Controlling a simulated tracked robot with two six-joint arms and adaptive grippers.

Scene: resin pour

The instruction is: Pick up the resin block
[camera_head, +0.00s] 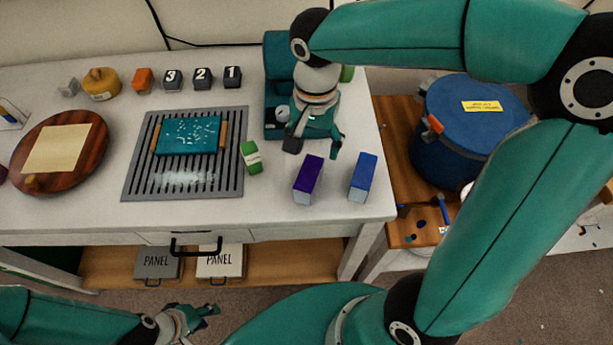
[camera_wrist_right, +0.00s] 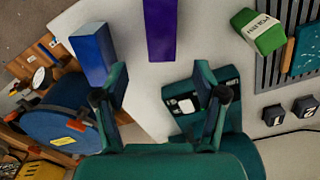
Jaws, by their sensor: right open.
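Two upright blocks stand near the table's front right: a purple block (camera_head: 308,179) and a blue block (camera_head: 363,177). No label marks either one as the resin block. The purple block also shows at the top centre of the right wrist view (camera_wrist_right: 161,28), and the blue block at its upper left (camera_wrist_right: 93,52). My right gripper (camera_head: 314,150) is open and empty, pointing down just behind the purple block; its fingers spread in the right wrist view (camera_wrist_right: 163,92). My left gripper (camera_head: 203,319) is low, in front of the table; its jaw state is unclear.
A green labelled block (camera_head: 251,157) lies beside the slotted grey mat (camera_head: 129,186), which bears a teal panel (camera_head: 188,135). A teal device (camera_head: 277,117) stands behind my right gripper. Numbered dark cubes (camera_head: 202,78) line the back. A blue lidded pot (camera_head: 450,145) stands right of the table.

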